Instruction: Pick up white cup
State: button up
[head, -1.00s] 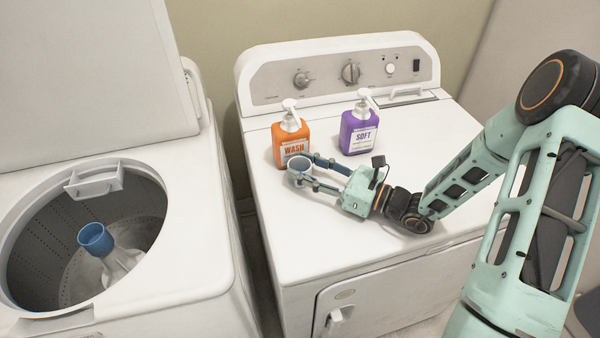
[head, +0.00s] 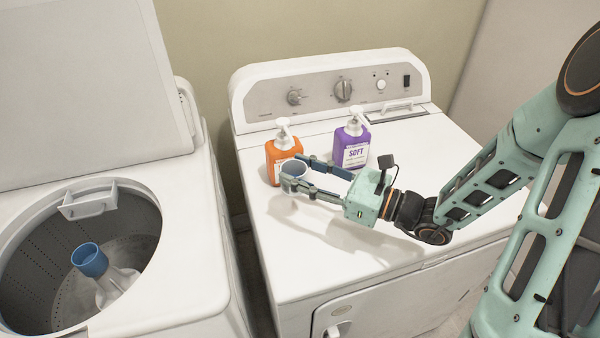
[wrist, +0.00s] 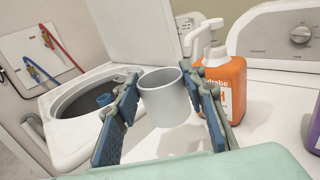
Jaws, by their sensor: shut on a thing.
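The white cup (wrist: 165,100) is upright between my two blue-padded fingers in the wrist view. In the head view the cup (head: 293,170) is partly covered by the fingers. My gripper (head: 297,172) is shut on the cup's sides, and it also shows in the wrist view (wrist: 163,98). The cup is over the top of the right-hand machine, in front of the orange bottle. A shadow lies on the machine top below and to the right of the gripper, and the cup looks raised off the surface.
An orange pump bottle (head: 282,155) stands close behind the cup. A purple pump bottle (head: 352,148) stands to its right. The open washer (head: 180,230) is at the left, its drum (head: 130,225) exposed. The dryer top's front (head: 320,255) is clear.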

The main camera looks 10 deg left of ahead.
jog(key=s+r+p, duration=0.2)
jog(key=s, duration=0.1)
jog(key=s+d+r+p, duration=0.1)
jog(key=shift+s+d, duration=0.1)
jog(key=shift+s, duration=0.25)
